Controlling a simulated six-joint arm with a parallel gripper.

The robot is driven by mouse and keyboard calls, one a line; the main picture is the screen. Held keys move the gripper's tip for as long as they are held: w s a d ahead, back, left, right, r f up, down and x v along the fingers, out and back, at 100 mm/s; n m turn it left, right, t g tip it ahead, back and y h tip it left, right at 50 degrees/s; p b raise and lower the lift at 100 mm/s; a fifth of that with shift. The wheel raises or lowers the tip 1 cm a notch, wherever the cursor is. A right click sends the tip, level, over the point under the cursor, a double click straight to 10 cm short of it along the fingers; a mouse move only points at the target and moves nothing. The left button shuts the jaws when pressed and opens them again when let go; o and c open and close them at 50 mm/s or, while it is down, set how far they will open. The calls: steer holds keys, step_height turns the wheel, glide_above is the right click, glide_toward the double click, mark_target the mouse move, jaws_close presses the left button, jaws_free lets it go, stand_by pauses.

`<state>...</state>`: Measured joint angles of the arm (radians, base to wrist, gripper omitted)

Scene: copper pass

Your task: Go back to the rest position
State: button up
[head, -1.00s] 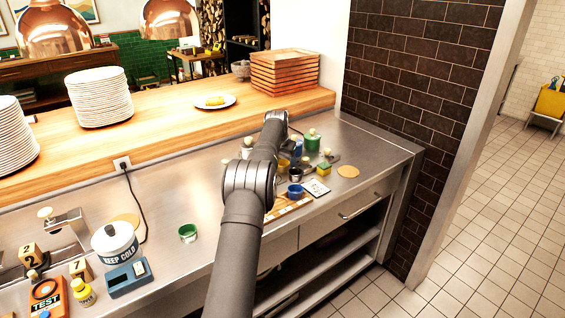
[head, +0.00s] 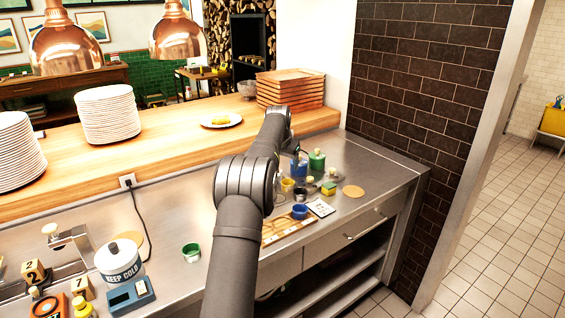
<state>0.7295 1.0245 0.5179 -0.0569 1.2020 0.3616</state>
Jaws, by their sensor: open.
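My arm rises from the bottom of the head view over the steel counter (head: 340,162). Its far end bends down past the forearm. My gripper (head: 296,150) shows only in small part there, above the cluster of small containers, and its fingertips are hard to make out. It is open, and I see nothing held in it. A blue container (head: 299,169) stands just below it in the picture, and a green bottle (head: 317,160) stands to its right. Whether the gripper touches either of them cannot be told.
A wooden tray (head: 283,226), a blue cup (head: 299,211) and a yellow-green block (head: 328,188) lie near the front edge. A green cup (head: 191,252) and a KEEP COLD pot (head: 118,262) stand left. The wooden ledge (head: 170,150) holds plates and stacked trays (head: 290,90).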

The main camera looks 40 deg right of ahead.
mark_target(287, 180)
steer(key=shift+f, duration=0.15)
steer(key=x, duration=1.1)
steer(key=shift+w+d+f, duration=0.1)
steer(key=shift+w+f, duration=0.1)
steer(key=shift+f, duration=0.15)
steer(key=shift+r, duration=1.45)
